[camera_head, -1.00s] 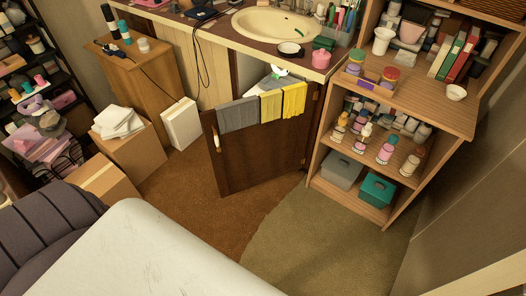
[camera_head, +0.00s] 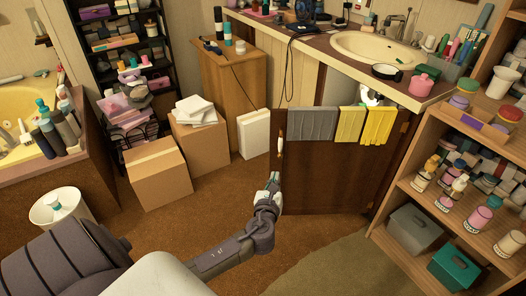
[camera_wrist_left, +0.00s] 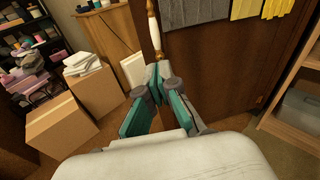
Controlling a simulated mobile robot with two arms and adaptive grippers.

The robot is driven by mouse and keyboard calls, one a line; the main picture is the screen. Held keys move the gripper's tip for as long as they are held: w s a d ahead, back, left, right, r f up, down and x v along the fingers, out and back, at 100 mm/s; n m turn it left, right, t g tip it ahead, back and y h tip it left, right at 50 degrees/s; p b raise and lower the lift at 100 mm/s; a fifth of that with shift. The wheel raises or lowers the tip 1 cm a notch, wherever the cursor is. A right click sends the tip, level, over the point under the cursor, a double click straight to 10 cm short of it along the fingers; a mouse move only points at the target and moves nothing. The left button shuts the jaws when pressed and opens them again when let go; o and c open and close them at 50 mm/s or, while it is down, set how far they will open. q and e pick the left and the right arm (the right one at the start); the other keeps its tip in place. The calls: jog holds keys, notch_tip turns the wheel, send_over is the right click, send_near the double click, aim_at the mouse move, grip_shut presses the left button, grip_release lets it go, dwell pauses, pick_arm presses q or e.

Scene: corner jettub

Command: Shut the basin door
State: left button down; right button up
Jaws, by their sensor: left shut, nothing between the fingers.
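The basin door (camera_head: 325,175) is dark brown wood and stands open below the basin counter, swung out into the room. A grey towel and yellow cloths hang over its top edge. A pale handle (camera_head: 281,145) sits near its free left edge. My left gripper (camera_head: 273,180) is in front of that free edge, just below the handle, and is shut and empty. In the left wrist view the shut fingertips (camera_wrist_left: 158,70) appear just below the handle (camera_wrist_left: 154,28), beside the door (camera_wrist_left: 215,70). I cannot tell whether they touch the door. My right gripper is not in view.
The basin (camera_head: 375,48) is set in the counter above the door. A wooden shelf (camera_head: 425,195) with bottles and boxes stands close on the right. Cardboard boxes (camera_head: 158,178) and a white box (camera_head: 254,133) stand to the left. Brown carpet is clear before the door.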

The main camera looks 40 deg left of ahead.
pick_arm(q)
notch_tip(320, 180, up, 4)
jog(key=m+t+y, duration=0.1)
jog(key=b, duration=0.2)
send_near(280, 135)
jog(key=b+x, duration=0.1)
jog(key=x, duration=0.5)
jog(key=shift+w+d+f, duration=0.1)
jog(key=shift+w, duration=0.1)
jog(key=shift+w+a, duration=0.25)
jog(key=shift+w, duration=0.3)
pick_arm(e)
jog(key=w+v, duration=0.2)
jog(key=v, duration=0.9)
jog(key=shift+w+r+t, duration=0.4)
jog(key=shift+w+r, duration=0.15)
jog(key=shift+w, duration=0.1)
pick_arm(q)
jog(key=shift+a, duration=0.1)
